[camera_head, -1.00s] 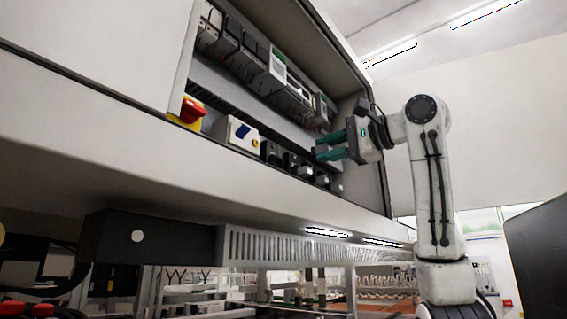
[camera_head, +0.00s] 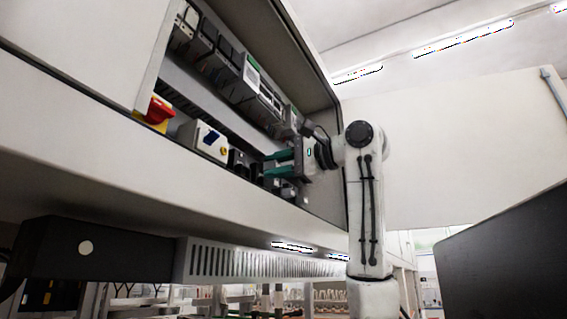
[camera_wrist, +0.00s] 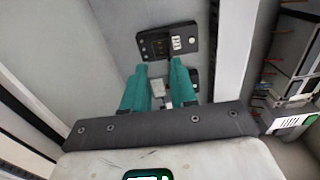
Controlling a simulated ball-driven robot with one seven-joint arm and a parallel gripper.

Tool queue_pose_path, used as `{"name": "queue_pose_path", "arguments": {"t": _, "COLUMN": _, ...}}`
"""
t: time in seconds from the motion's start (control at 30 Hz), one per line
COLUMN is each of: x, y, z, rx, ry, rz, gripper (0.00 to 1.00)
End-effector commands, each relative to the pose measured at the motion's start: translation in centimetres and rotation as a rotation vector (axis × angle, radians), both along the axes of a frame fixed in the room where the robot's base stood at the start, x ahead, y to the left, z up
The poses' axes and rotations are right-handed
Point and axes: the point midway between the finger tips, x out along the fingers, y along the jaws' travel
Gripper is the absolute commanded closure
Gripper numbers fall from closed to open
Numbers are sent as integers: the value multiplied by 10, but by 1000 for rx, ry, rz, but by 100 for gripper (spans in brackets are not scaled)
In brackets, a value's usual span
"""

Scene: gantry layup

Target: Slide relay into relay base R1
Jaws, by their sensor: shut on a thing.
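My gripper (camera_head: 266,163) has two green fingers and reaches into the open cabinet from the right. In the wrist view my gripper (camera_wrist: 159,68) is shut on a small pale grey block, which I take to be the relay (camera_wrist: 158,88); the fingers hide much of it. Just beyond the fingertips is a black plate with sockets and white marks (camera_wrist: 168,27), probably a relay base. In the head view the relay is not distinct.
A row of grey modules (camera_head: 228,75) runs along the cabinet's upper back, above my gripper. A red switch on yellow (camera_head: 157,110) and a white box with a blue part (camera_head: 205,142) sit left of my fingers. The cabinet's right wall (camera_head: 326,190) is close to my wrist.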

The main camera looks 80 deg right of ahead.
Motion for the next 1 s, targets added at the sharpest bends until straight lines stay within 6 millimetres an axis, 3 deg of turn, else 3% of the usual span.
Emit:
{"name": "queue_pose_path", "arguments": {"t": 0.4, "x": 31, "y": -7, "z": 1, "rx": 0, "ry": 0, "rz": 1, "gripper": 100}}
{"name": "queue_pose_path", "arguments": {"t": 1.0, "x": 35, "y": -8, "z": 0, "rx": -1, "ry": -1, "rz": 0, "gripper": 100}}
